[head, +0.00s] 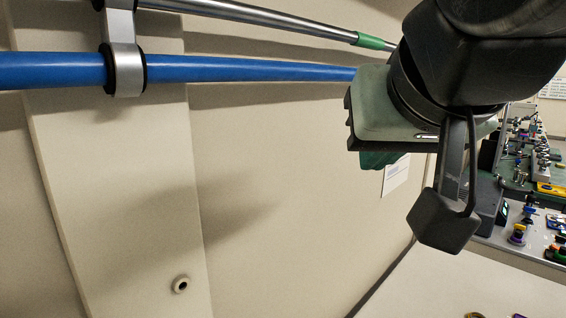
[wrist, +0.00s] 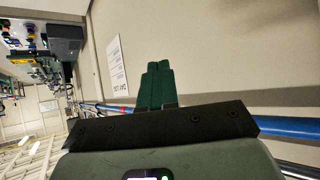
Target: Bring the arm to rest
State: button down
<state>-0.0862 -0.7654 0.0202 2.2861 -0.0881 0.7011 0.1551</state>
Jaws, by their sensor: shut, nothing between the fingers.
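My gripper (wrist: 158,84) shows in the wrist view with its two green fingers pressed together and nothing between them. In the head view my gripper (head: 382,160) is at the upper right, in front of the wall and close to the blue pipe. Its fingers are mostly hidden there by the gripper body and wrist. I cannot tell whether it touches the pipe.
A blue pipe (head: 230,69) and a silver pipe (head: 270,17) run along the beige wall (head: 290,210), held by a clamp (head: 124,60). A bench (head: 550,235) with small optical parts stands at the right. A pale surface (head: 450,285) lies below my gripper. A paper notice (head: 396,175) hangs on the wall.

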jog(key=s+d+f+g, duration=0.1)
jog(key=s+f+g, duration=0.4)
jog(key=f, duration=0.7)
jog(key=shift+s+d+f, duration=0.2)
jog(key=shift+s+f, duration=0.15)
dwell(3.0)
